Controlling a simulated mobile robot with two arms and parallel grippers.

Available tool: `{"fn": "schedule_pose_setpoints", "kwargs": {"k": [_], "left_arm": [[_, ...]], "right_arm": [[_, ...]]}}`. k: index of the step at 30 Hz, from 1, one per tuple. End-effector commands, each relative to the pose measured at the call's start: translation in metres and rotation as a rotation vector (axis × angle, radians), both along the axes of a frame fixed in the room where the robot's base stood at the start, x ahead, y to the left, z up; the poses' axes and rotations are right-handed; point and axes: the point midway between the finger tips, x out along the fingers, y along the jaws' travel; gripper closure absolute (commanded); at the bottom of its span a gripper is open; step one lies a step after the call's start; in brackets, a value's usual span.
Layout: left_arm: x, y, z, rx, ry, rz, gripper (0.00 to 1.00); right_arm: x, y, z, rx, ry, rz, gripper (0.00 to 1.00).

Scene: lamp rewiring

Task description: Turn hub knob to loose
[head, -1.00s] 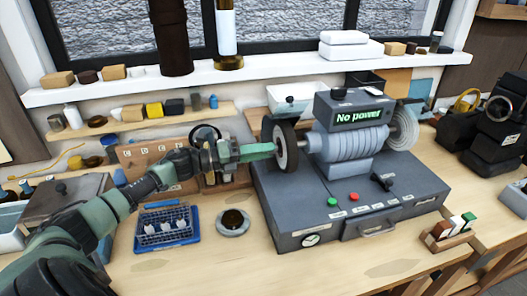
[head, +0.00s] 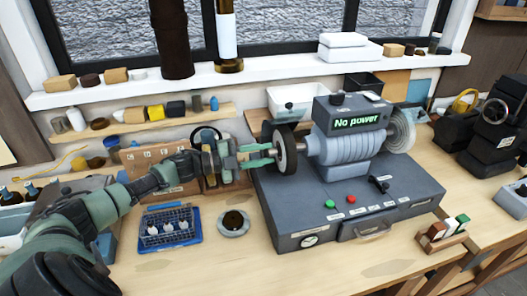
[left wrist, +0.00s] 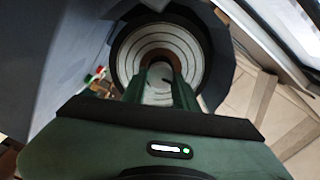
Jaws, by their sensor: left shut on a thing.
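The grey bench machine (head: 345,148) stands on its wide base, with a "No power" display (head: 357,122) on top. A dark-rimmed wheel (head: 288,150) sits on the machine's left side, facing my left arm. My left gripper (head: 266,154) reaches in from the left with its fingertips at the wheel's hub. It is shut on the hub knob, which is mostly hidden between the fingers. In the left wrist view the wheel (left wrist: 135,62) shows face-on with pale rings, and both green fingers of the gripper (left wrist: 161,75) point at its centre. My right gripper is out of view.
The base carries a green button (head: 330,204), a red button (head: 351,199) and a black lever (head: 379,184). A blue tray (head: 167,240) and a round dish (head: 233,223) lie in front. A small block rack (head: 441,238) stands at the right.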

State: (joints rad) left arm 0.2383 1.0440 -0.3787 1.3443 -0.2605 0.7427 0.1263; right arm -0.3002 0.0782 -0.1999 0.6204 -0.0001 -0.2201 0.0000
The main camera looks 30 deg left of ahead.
Motion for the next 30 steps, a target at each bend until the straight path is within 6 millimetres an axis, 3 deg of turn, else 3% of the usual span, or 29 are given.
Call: {"fn": "schedule_pose_setpoints", "kwargs": {"k": [13,30], "left_arm": [[0.001,0.002,0.002,-0.226,0.193,0.004,1.00],[0.001,0.002,0.000,-0.287,0.247,0.003,1.00]], "right_arm": [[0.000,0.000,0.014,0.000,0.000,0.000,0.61],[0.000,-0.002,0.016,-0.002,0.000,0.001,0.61]]}}
